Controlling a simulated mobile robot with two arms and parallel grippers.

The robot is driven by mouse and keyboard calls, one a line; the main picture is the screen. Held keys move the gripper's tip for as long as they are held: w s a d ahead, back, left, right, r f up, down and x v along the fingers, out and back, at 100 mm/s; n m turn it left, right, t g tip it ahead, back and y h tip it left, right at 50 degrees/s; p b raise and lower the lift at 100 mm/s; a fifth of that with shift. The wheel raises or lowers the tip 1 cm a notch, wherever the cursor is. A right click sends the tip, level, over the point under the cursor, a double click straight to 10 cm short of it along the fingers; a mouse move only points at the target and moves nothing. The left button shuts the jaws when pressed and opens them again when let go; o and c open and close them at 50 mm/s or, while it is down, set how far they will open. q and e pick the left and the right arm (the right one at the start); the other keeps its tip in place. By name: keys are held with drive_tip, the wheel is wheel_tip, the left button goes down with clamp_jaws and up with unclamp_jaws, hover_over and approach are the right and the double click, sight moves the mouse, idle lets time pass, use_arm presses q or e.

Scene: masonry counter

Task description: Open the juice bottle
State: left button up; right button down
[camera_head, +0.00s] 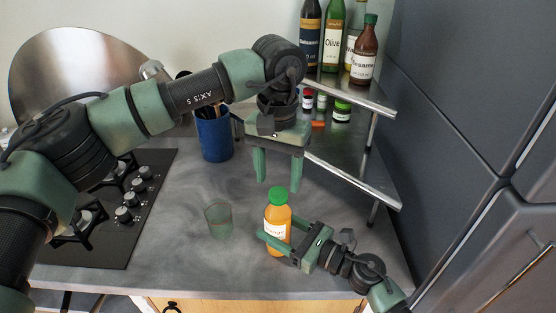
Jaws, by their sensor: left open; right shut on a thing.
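The juice bottle (277,222) stands upright on the grey counter. It holds orange liquid, has a white label, and its green cap (277,195) is on top. My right gripper (268,239) comes from the lower right and is shut around the bottle's body at label height. My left gripper (279,187) points down from above, with its fingers spread apart over the bottle, just above or level with the cap. I cannot tell whether a finger touches the cap.
A clear greenish glass (219,221) stands left of the bottle. A blue utensil holder (213,138) is behind it. A black stove (111,211) with knobs lies at left. A metal corner shelf (352,172) with bottles and jars stands behind right, near dark cabinets (470,120).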

sight(278, 192)
use_arm(q)
drive_tip(key=shift+f, duration=1.7)
clamp_jaws()
